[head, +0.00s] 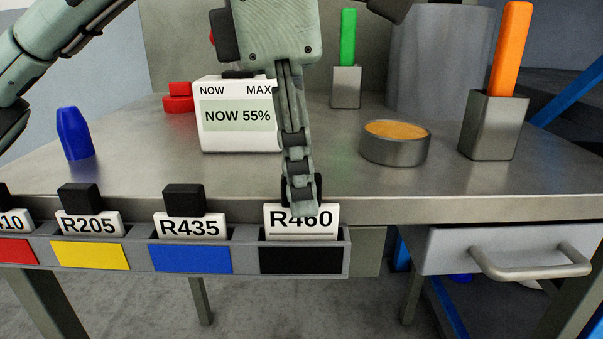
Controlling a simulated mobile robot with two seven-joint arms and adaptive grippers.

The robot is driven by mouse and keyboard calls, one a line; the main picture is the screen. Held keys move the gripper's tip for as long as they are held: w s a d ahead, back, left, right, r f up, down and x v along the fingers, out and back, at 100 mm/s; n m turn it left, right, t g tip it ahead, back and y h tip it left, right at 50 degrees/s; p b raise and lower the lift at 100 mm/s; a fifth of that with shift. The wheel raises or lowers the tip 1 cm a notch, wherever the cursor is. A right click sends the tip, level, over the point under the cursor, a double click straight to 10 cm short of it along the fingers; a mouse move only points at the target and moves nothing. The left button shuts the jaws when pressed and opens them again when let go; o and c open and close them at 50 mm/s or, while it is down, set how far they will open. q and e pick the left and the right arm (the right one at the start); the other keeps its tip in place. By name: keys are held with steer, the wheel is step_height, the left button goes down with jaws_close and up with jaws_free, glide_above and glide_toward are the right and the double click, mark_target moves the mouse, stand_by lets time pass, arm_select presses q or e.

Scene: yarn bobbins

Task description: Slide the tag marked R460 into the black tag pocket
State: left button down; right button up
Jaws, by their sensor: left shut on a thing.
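The white tag marked R460 (329,221) stands upright at the black tag pocket (300,261), the rightmost in a grey rack on the table's front edge. Its lower edge is behind the pocket's front wall; how deep it sits I cannot tell. It stands a little higher than the neighbouring R435 tag. My left gripper (301,200) comes down from above and is shut on the R460 tag by its dark grip, mostly hidden behind the fingers. A fingertip covers part of the lettering. My right gripper is not in view.
The R435 tag (188,227) sits in the blue pocket and the R205 tag (89,224) in the yellow pocket. A white display (235,135) stands behind my gripper. A round tin (394,151) and a metal holder (490,128) stand to the right.

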arm_select(q)
steer(key=shift+f, duration=0.25)
steer(key=c, duration=1.5)
jaws_free()
steer(key=shift+o, duration=0.2)
step_height(320, 180, up, 12)
steer(key=a, duration=0.1)
steer(key=shift+a, duration=0.2)
